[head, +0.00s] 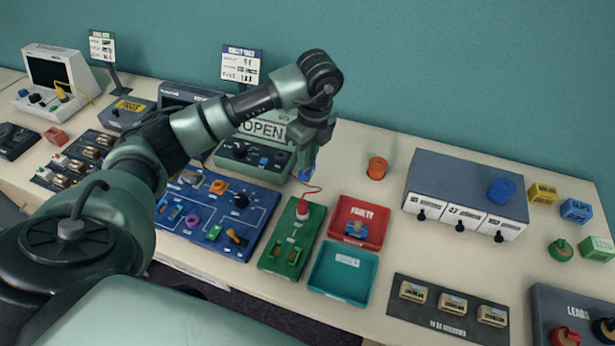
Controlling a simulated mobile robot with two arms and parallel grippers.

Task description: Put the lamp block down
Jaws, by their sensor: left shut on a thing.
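My left gripper (306,163) hangs above the table behind the green board and is shut on a small blue thing (305,175), mostly hidden by the fingers. I cannot tell for sure that this is the lamp block. A thin red wire (318,190) runs between this spot and the green board (274,257), which has a red and white knob (302,210). A red tray marked FAULTY (373,207) holds a small blue and orange piece (354,231). An empty teal tray (343,273) stands in front of it. My right gripper is out of view.
A blue circuit board (207,235) lies left of the green board. A dark mat with labelled blocks (447,309) is at the front. A grey switch box (467,185), an orange knob (377,168) and yellow (541,194), blue (576,210) and green (597,248) blocks stand rightward.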

